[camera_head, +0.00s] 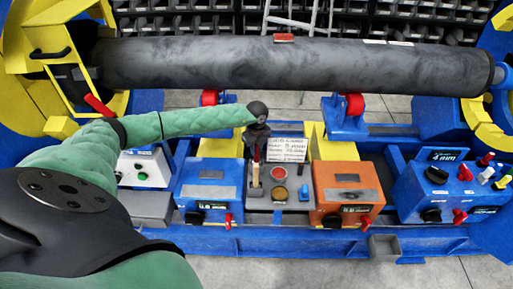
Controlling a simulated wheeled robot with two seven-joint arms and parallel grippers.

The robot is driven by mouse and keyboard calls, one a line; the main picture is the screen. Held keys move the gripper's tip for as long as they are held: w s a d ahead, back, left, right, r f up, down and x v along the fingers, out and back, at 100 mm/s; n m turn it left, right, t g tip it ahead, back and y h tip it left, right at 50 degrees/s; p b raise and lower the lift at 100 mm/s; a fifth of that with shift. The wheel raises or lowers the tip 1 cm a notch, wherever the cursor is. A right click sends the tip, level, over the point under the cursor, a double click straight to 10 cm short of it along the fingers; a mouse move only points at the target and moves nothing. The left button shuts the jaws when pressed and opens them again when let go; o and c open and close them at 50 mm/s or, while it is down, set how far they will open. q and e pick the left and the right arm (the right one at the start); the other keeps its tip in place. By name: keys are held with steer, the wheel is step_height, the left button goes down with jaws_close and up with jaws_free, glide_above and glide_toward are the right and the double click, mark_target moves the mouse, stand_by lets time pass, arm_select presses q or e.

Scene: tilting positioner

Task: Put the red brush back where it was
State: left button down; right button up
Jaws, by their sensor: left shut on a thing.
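My left gripper (257,135) points down over the small grey control panel in the middle. It is shut on a narrow upright thing with a tan and reddish shaft (256,168), which I take to be the red brush. Its lower end is close to the panel's face, left of a red button; I cannot tell whether it touches. The gripper hides its top. My right gripper is not in view.
A long dark pipe (290,64) lies across the back, with a small red block (284,38) on top. A blue box (209,190) and an orange box (346,192) flank the grey panel (279,205). A blue control box (452,190) with knobs stands right. A white card (287,149) stands behind the panel.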

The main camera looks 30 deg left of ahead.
arm_select(q)
steer(key=shift+f+b, duration=0.4)
steer(key=shift+f, duration=0.2)
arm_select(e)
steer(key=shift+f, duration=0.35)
arm_select(q)
steer(key=c, duration=1.1)
jaws_free()
steer(key=shift+c, duration=0.2)
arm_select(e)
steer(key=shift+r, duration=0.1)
arm_select(q)
steer(key=shift+r, duration=0.2)
step_height(320, 180, up, 6)
steer(key=b, duration=0.2)
steer(key=shift+r+b, duration=0.1)
steer(key=shift+b, duration=0.2)
steer(key=shift+r, duration=0.6)
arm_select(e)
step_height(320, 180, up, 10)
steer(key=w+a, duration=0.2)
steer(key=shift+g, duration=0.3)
